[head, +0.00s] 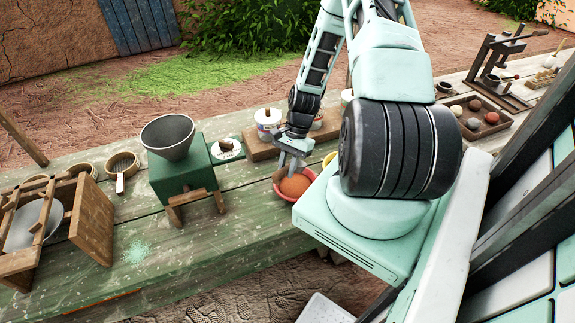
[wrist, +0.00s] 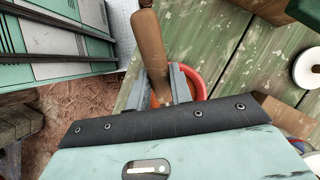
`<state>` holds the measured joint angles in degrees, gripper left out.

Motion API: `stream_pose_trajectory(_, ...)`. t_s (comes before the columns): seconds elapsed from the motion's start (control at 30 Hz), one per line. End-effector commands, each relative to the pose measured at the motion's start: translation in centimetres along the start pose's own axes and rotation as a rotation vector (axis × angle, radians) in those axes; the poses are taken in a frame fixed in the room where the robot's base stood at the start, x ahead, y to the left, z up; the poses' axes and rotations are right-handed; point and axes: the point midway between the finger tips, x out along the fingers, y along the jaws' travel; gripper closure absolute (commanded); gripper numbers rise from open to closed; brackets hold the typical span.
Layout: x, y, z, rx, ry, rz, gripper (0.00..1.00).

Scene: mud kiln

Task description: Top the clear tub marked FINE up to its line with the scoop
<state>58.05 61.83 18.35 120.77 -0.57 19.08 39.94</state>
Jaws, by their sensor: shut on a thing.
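My gripper (head: 290,164) is shut on a brown wooden handle (wrist: 150,42), which looks like the scoop's. The handle stands out between the fingers in the wrist view. The scoop's head is hidden. The gripper is over a red bowl (head: 259,191) of orange-brown powder (head: 295,186); the bowl's rim also shows behind the fingers in the wrist view (wrist: 199,82). Behind it, a pale tub with a label (head: 267,117) stands by a wooden board, and another tub (head: 317,119) is partly hidden by my arm. I cannot read their labels or see a fill line.
A green mill with a grey hopper (head: 168,134) stands left of the bowl. Sieves (head: 122,165) and a wooden frame (head: 92,220) are further left. A yellow-rimmed container (head: 328,159) is just right of the bowl. The front bench (head: 215,245) is mostly clear.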

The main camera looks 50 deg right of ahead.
Motion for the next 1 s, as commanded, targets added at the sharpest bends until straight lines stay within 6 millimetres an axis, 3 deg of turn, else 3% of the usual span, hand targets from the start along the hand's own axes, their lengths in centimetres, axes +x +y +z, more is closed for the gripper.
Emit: stream_pose_trajectory(1.0, 8.0, 0.0, -3.9, -0.001, 0.0, 0.0, 1.0)
